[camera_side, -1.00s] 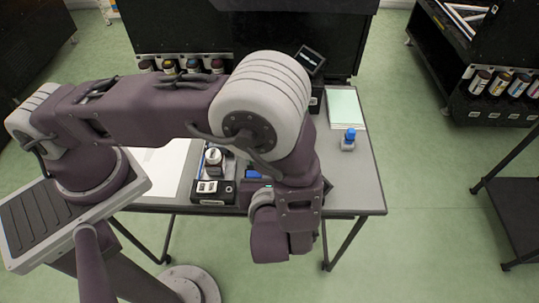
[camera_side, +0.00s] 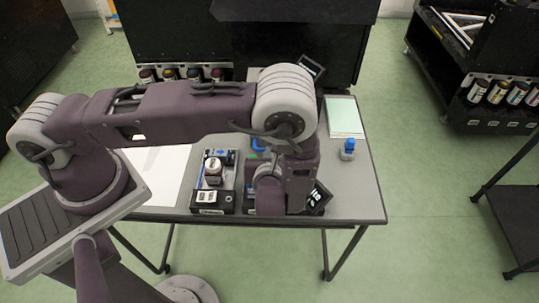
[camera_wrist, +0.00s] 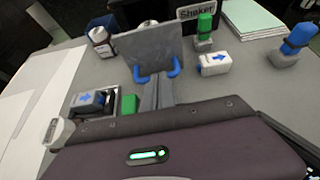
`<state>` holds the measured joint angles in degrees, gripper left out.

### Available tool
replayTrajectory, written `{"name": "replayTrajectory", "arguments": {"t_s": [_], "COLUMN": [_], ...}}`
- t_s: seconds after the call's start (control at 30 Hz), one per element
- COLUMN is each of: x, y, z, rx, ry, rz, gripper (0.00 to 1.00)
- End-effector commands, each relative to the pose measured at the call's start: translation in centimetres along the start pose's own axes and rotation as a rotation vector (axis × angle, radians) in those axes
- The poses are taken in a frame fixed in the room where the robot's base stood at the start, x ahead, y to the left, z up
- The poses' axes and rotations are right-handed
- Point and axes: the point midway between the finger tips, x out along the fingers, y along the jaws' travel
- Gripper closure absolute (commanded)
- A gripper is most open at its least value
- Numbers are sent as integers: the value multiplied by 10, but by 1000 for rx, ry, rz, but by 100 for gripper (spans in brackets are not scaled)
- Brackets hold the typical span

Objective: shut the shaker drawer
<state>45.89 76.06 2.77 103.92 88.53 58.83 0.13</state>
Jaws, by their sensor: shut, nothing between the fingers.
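In the wrist view a grey upright panel (camera_wrist: 150,48) with blue handle parts (camera_wrist: 175,68) at its lower edge looks like the front of the shaker drawer. A "Shaker" label (camera_wrist: 198,12) stands behind it to the right. My gripper (camera_wrist: 157,82) is shut and empty, its grey fingers reaching to the panel's lower edge between the blue parts. I cannot tell whether they touch. In the side view a blue part (camera_side: 259,145) shows beside my wrist. My arm hides most of the drawer there, so how far it stands open is unclear.
White sheets (camera_side: 160,175) lie further left.

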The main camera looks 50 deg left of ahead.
Motion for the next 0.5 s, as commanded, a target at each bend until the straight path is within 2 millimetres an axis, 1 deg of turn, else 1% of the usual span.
{"name": "replayTrajectory", "arguments": {"t_s": [0.07,0.17,0.4,0.5], "x": [1,12,66,82], "y": [0,0,-1,-2], "z": [1,7,36,44], "rx": [0,-2,-3,-3], "ry": [0,-2,-1,0], "rz": [0,1,3,2], "gripper": [100,100,100,100]}}
